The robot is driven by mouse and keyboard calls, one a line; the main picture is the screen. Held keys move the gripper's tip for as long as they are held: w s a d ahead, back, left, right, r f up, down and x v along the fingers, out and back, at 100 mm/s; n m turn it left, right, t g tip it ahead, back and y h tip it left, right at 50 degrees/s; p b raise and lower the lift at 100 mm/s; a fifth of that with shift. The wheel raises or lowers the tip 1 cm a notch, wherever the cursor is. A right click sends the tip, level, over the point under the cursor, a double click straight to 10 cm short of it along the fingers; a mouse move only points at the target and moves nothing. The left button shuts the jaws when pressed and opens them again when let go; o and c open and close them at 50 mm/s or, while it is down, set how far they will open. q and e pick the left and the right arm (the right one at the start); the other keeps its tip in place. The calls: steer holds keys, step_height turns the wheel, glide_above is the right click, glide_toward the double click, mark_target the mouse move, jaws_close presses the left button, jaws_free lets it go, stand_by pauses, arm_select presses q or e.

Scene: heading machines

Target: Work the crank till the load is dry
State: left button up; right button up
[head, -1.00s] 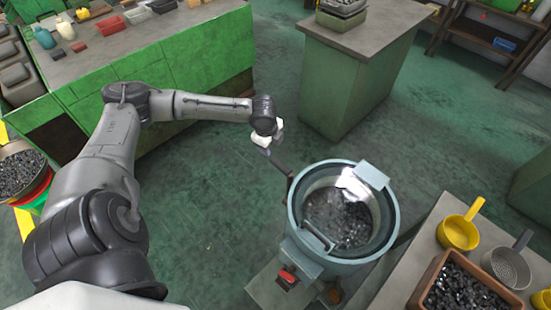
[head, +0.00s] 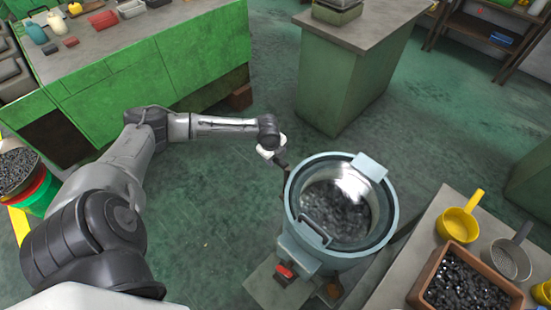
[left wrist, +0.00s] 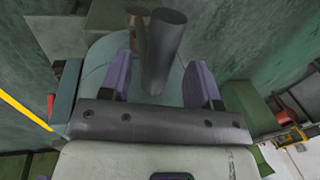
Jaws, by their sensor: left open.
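The drum (head: 300,185) is a pale blue, open-topped round machine with a shiny inner bowl. Dark, glinting pieces of the load (head: 337,208) lie in it. A dark crank (head: 286,182) stands at its left side. My left gripper (head: 278,157) is at the crank's upper end. In the left wrist view, the dark cylindrical crank handle (left wrist: 166,42) stands between the two purple fingers of my left gripper (left wrist: 159,68), which are apart with gaps on both sides. My right gripper is in neither view.
A bench (head: 408,262) at lower right holds a box of dark pieces (head: 422,292), a yellow scoop (head: 457,224) and a grey strainer (head: 508,260). A green cabinet (head: 345,85) stands behind the drum, and a long green counter (head: 150,80) is at upper left.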

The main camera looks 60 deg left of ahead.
arm_select(q)
steer(key=shift+w+f, duration=0.2)
steer(key=shift+f, duration=0.85)
steer(key=shift+c, duration=0.5)
jaws_close()
